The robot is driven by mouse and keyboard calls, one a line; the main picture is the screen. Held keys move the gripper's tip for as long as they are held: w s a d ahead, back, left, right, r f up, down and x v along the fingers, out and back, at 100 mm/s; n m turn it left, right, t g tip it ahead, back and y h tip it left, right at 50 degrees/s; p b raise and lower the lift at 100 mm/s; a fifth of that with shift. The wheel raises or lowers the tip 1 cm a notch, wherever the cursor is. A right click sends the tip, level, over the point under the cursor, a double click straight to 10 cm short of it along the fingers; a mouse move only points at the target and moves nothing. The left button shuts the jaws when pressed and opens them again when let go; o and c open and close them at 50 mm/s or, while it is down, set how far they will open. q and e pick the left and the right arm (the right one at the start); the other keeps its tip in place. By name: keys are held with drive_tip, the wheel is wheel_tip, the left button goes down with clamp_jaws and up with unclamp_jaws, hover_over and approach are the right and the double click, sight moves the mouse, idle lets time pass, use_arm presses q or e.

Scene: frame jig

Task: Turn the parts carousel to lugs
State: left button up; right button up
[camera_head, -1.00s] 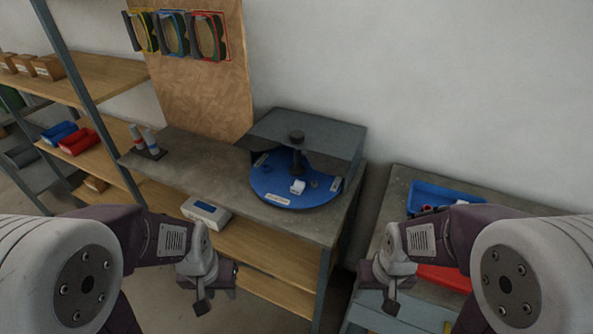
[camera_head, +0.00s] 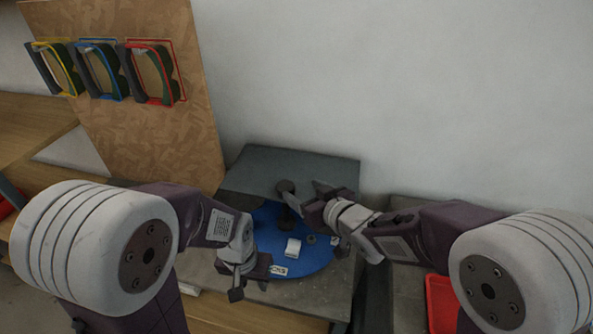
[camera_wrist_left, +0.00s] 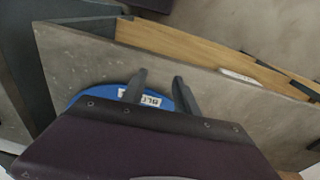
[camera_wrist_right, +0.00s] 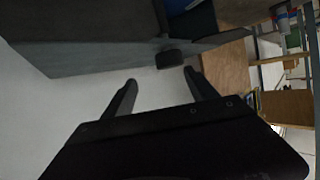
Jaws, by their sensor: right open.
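The parts carousel has a blue disc (camera_head: 310,262) under a grey box-like cover (camera_head: 300,166), with a dark knob (camera_head: 285,187) on its central post. A white block and a small round part sit on the exposed disc; a front label ends in "CKS". My right gripper (camera_head: 312,197) is open beside the knob. In the right wrist view the knob (camera_wrist_right: 170,59) lies beyond and between the spread fingertips (camera_wrist_right: 160,76), not gripped. My left gripper (camera_head: 240,284) is open and empty over the disc's front left edge. The disc edge (camera_wrist_left: 90,96) also shows in the left wrist view.
A wooden board (camera_head: 150,110) with yellow, blue and red framed items stands at the left back. A red bin (camera_head: 440,303) is at the lower right. The grey wall is close behind the cover. Bench top shows bare around the disc.

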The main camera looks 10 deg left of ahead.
sight(287, 187)
use_arm(q)
drive_tip(key=shift+s+d+r+p, duration=0.2)
drive_tip(key=shift+s+r+p, duration=0.15)
drive_tip(key=shift+r, duration=0.1)
drive_tip(key=shift+s+d+r+p, duration=0.15)
drive_tip(key=shift+s+r+p, duration=0.15)
drive_tip(key=shift+r, duration=0.15)
use_arm(e)
drive_tip(key=w+a+f, duration=0.1)
drive_tip(key=w+a, duration=0.1)
drive_tip(key=a, duration=0.1)
drive_tip(key=w+a+f, duration=0.1)
drive_tip(key=a, duration=0.1)
drive_tip(key=shift+a+f, duration=0.2)
drive_tip(key=shift+f, duration=0.1)
drive_tip(key=shift+w+a+f, duration=0.15)
drive_tip(key=shift+w+a, duration=0.1)
drive_tip(key=shift+w, duration=0.05)
use_arm(q)
drive_tip(key=shift+s+d+r, duration=0.1)
use_arm(e)
drive_tip(key=shift+w+a+f, duration=0.1)
clamp_jaws()
